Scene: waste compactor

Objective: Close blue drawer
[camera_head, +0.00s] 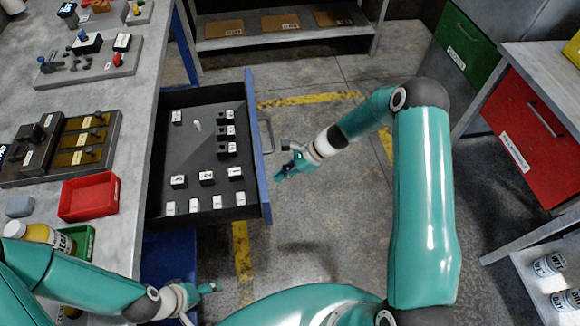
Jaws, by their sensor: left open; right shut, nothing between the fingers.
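The blue drawer (258,150) is pulled out from under the grey workbench at the left. Its front is blue with a metal handle (267,138), and its dark tray holds several small white-labelled blocks. My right gripper (284,172) is shut and empty, just to the right of the drawer front, below the handle in the picture; whether it touches the front I cannot tell. My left gripper (205,288) is open and empty, low in the picture, nearer than the drawer and apart from it.
The workbench (135,150) holds a red bin (89,196), a green bin (78,242) and a bottle (38,234). At the right stand a red drawer (530,135) and a green drawer (465,45). A shelf (280,30) with boxes is at the back.

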